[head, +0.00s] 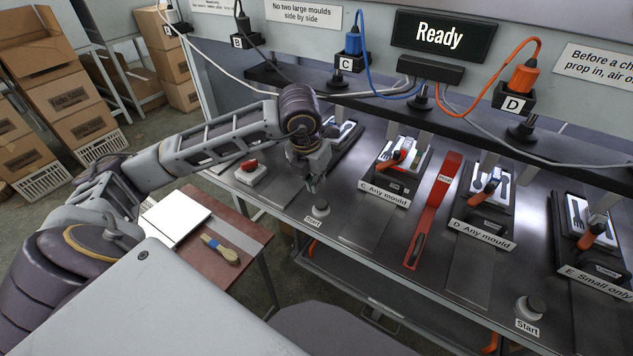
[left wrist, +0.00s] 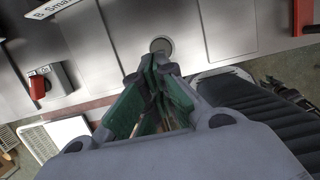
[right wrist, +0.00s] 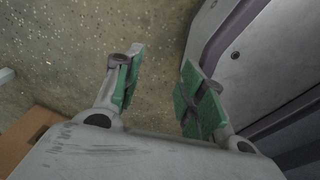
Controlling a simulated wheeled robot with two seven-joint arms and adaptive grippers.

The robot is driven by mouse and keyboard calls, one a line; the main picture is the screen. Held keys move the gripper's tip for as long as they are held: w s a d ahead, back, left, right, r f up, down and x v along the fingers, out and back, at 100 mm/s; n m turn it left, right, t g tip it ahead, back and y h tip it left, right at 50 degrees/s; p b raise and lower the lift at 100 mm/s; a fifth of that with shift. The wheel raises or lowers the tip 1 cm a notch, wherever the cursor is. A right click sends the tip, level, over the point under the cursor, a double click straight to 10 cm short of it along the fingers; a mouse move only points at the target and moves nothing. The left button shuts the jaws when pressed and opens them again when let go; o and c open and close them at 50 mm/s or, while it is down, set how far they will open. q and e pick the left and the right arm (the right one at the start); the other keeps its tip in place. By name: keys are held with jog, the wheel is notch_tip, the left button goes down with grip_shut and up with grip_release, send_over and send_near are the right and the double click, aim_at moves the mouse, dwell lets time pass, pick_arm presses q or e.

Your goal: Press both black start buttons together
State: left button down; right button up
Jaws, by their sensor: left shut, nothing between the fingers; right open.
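The left start button (head: 321,208) is a dark round cap above a "Start" label at the bench's front edge. The right start button (head: 536,304) stands at the front edge further right, with its own "Start" label. My left gripper (head: 312,187) is shut and empty, pointing down just above and behind the left button. In the left wrist view the left button (left wrist: 161,46) shows just beyond the shut fingertips (left wrist: 158,60); I cannot tell whether they touch. My right gripper (right wrist: 162,58) is open and empty over bare floor, with no button in its view.
The screen (head: 442,38) reads "Ready". Mould stations, including C (head: 385,194), D (head: 482,235) and E (head: 599,283), line the bench. A red bar tool (head: 434,210) lies between C and D. A side table (head: 250,232) holds a white pad (head: 176,218) and a brush (head: 220,248).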

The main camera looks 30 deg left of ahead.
jog(key=shift+d, duration=0.2)
pick_arm(q)
jog(key=shift+f, duration=0.1)
pick_arm(e)
jog(key=shift+f, duration=0.1)
pick_arm(q)
jog(key=b+x, duration=0.3)
jog(key=x, duration=0.3)
jog(key=shift+f, duration=0.35)
jog(key=shift+w+f, duration=0.15)
jog(key=shift+f, duration=0.2)
pick_arm(e)
jog(key=shift+t, duration=0.3)
jog(key=shift+w+a+f, duration=0.25)
jog(key=shift+w, duration=0.6)
jog(key=shift+w+a+f, duration=0.2)
jog(key=shift+w+f, duration=0.05)
jog(key=shift+w, duration=0.55)
jog(key=shift+w+a+f, duration=0.25)
jog(key=shift+w, duration=0.6)
